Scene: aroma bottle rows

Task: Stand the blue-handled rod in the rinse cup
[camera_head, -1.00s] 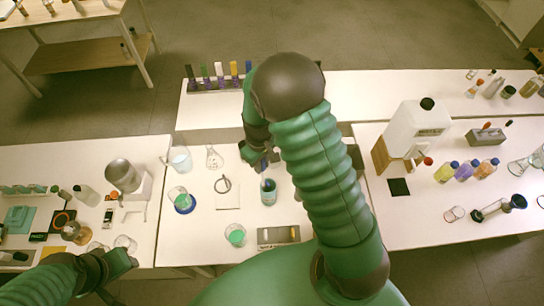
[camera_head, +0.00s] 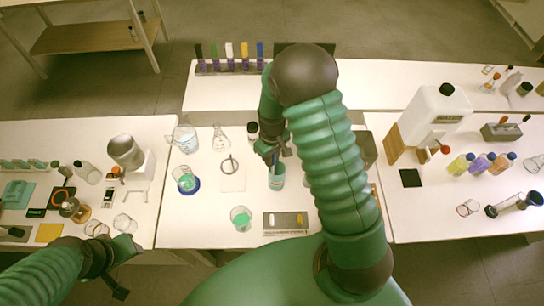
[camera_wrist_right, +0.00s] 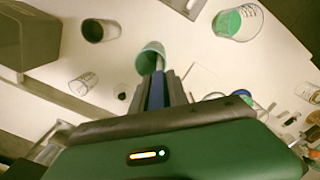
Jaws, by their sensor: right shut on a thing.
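My right gripper (camera_head: 273,154) is shut on the blue-handled rod (camera_wrist_right: 158,90), which points down at the teal cup (camera_head: 277,180) in the middle of the centre table. In the right wrist view the rod's pale lower part overlaps the mouth of the teal cup (camera_wrist_right: 146,54); I cannot tell how deep the tip is. The rod's blue part also shows in the head view (camera_head: 275,160), just above the cup. The cup stands upright. My left gripper (camera_head: 122,270) is open and empty at the lower left, near the table's front edge.
A beaker with green liquid (camera_head: 241,218) and a slotted grey plate (camera_head: 285,222) stand in front of the cup. A flask (camera_head: 221,138), a glass jug (camera_head: 185,140) and a ring on a white sheet (camera_head: 230,166) are to its left. A rack of coloured tubes (camera_head: 230,64) is behind.

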